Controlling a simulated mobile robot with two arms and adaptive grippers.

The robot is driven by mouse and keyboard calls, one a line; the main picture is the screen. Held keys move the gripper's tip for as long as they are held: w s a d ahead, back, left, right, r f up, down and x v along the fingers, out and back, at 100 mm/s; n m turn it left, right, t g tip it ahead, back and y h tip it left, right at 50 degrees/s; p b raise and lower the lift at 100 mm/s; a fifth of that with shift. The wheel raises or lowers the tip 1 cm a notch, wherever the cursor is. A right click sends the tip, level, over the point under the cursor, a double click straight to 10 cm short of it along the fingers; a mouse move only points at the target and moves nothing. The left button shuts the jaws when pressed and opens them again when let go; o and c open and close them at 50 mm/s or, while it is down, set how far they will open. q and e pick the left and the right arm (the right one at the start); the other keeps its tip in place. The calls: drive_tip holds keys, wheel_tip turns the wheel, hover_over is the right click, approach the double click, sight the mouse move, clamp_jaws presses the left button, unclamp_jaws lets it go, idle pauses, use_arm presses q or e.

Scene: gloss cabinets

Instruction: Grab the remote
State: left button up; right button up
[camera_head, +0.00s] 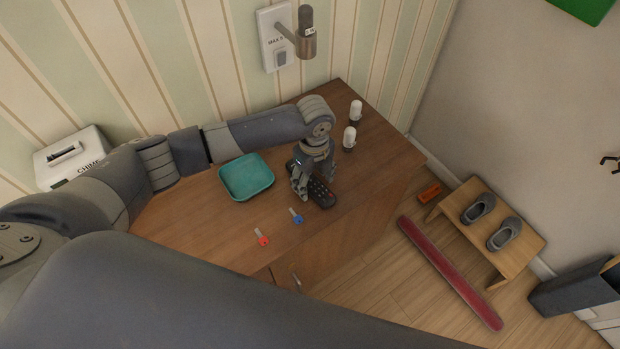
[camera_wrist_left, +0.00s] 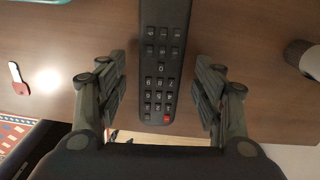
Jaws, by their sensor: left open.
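The black remote (camera_head: 321,194) lies on the wooden cabinet top, partly hidden by my left gripper in the head view. My left gripper (camera_head: 304,190) is open and right over the remote. In the wrist view its fingers (camera_wrist_left: 163,92) stand apart, one on each side, with a gap to the remote on both sides. My right gripper is not in view.
The wooden cabinet top (camera_head: 200,228) also holds a teal tray (camera_head: 246,177), a red key (camera_head: 262,237), a blue key (camera_head: 296,216) and two white-and-dark shakers (camera_head: 349,137). A wall holder (camera_head: 305,45) is above. A small bench (camera_head: 512,259) with shoes stands on the floor at right.

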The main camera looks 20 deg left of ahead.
use_arm(q)
drive_tip(key=shift+f, duration=0.3)
drive_tip(key=c, duration=1.2)
drive_tip(key=shift+o, duration=0.2)
drive_tip(key=shift+r, duration=0.15)
